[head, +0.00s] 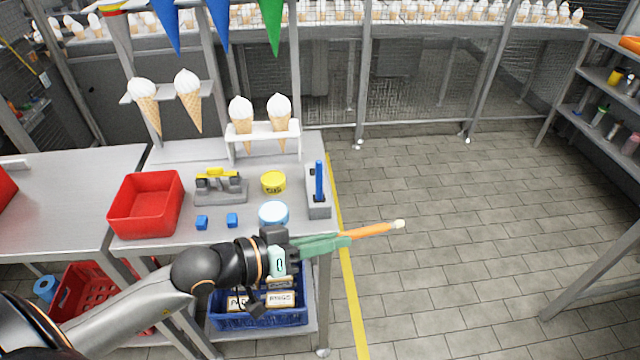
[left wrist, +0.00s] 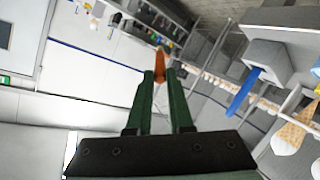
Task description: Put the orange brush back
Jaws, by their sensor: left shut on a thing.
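My left gripper (head: 345,241) is shut on the orange brush (head: 370,231). The brush points right, beyond the table's right edge and over the floor, with its pale tip (head: 398,224) at the far end. In the left wrist view the orange brush (left wrist: 159,66) sticks out between the green fingers (left wrist: 160,76). A grey block (head: 318,206) stands at the right edge of the table with a blue stick (head: 319,181) upright in it and a dark spot beside the stick. The block (left wrist: 268,60) also shows in the left wrist view. My right gripper is not in view.
The metal table (head: 200,152) holds a red bin (head: 147,205), a yellow tub (head: 273,182), a white-blue tub (head: 273,213), small blue blocks and a cone rack (head: 262,138). A blue crate (head: 258,318) sits below. The floor to the right is clear.

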